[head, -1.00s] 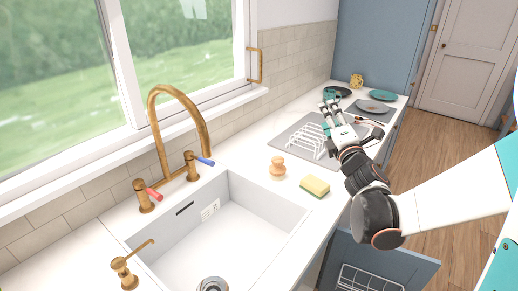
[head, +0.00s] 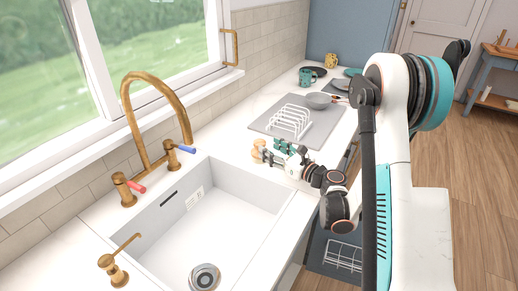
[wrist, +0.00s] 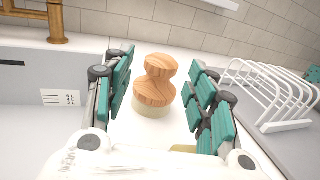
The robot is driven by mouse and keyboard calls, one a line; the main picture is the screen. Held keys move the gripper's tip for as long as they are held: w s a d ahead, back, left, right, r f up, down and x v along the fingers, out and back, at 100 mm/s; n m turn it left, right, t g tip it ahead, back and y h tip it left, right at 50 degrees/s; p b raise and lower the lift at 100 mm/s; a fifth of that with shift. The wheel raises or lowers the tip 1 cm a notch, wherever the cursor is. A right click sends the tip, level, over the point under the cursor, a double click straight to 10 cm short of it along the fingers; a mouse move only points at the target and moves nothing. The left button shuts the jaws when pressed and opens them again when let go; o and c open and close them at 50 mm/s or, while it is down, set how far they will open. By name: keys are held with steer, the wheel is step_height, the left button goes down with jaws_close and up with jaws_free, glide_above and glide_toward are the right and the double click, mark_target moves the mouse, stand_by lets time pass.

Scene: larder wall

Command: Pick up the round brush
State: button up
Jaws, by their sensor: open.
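The round brush (wrist: 155,82) has a wooden knob-shaped handle and a pale bristle base. It stands upright on the white counter beside the sink. In the head view the brush (head: 258,149) is at the far right corner of the sink, partly hidden by my gripper (head: 272,150). In the wrist view my gripper (wrist: 160,92) is open, with one teal finger on each side of the brush. The brush shows between the fingers, with a gap on both sides; I cannot tell the exact depth.
A white dish rack (head: 290,121) stands on a grey mat, with a grey bowl (head: 318,100) and a teal mug (head: 306,77) behind. The sink (head: 200,225) lies left of my arm. A yellowish edge (wrist: 183,149), likely the sponge, shows low in the wrist view.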

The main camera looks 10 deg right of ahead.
mark_target(263, 145)
steer(key=x, duration=0.4)
steer(key=shift+w+a, duration=0.1)
steer(key=shift+w, duration=0.15)
steer(key=b+x, duration=0.1)
steer(key=x, duration=0.4)
steer(key=shift+w+b, duration=0.15)
steer(key=shift+b, duration=0.25)
steer(key=shift+w+a, duration=0.15)
steer(key=shift+w, duration=0.3)
steer(key=c, duration=1.2)
steer(key=shift+o, duration=0.2)
